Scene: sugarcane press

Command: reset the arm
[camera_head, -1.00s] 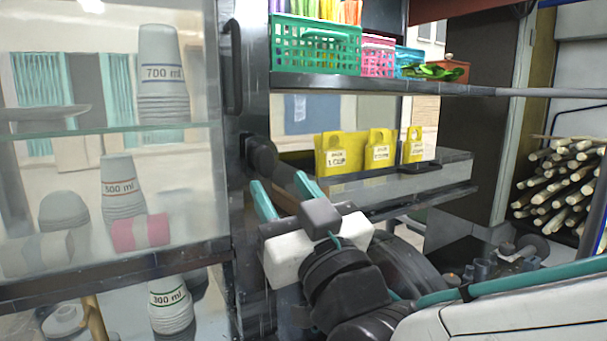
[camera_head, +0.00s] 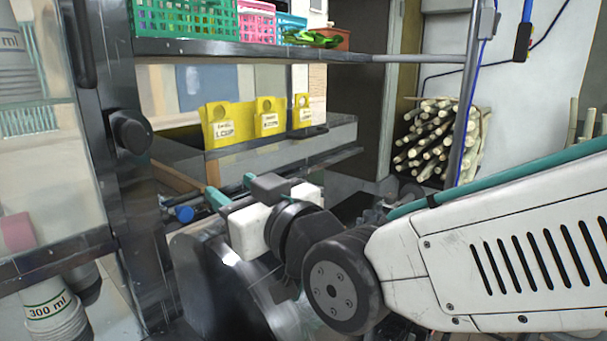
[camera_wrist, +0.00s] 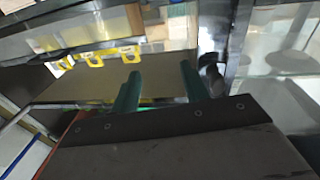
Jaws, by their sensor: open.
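My gripper (camera_head: 232,191) is in the middle of the head view, in front of the shelf with the yellow cards. Its two green fingers are apart and nothing is between them. In the wrist view my gripper (camera_wrist: 158,88) also shows open and empty, with a dark metal surface and the yellow cards beyond it. My arm runs from the gripper to the right edge of the head view.
Yellow cup cards (camera_head: 232,126) stand on the grey shelf. A green basket (camera_head: 187,18) sits on the upper shelf. A glass cabinet with cup stacks (camera_head: 55,310) is at left. Sugarcane stalks (camera_head: 435,140) are stacked at right behind my arm. A black knob (camera_head: 130,131) sticks out from the post.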

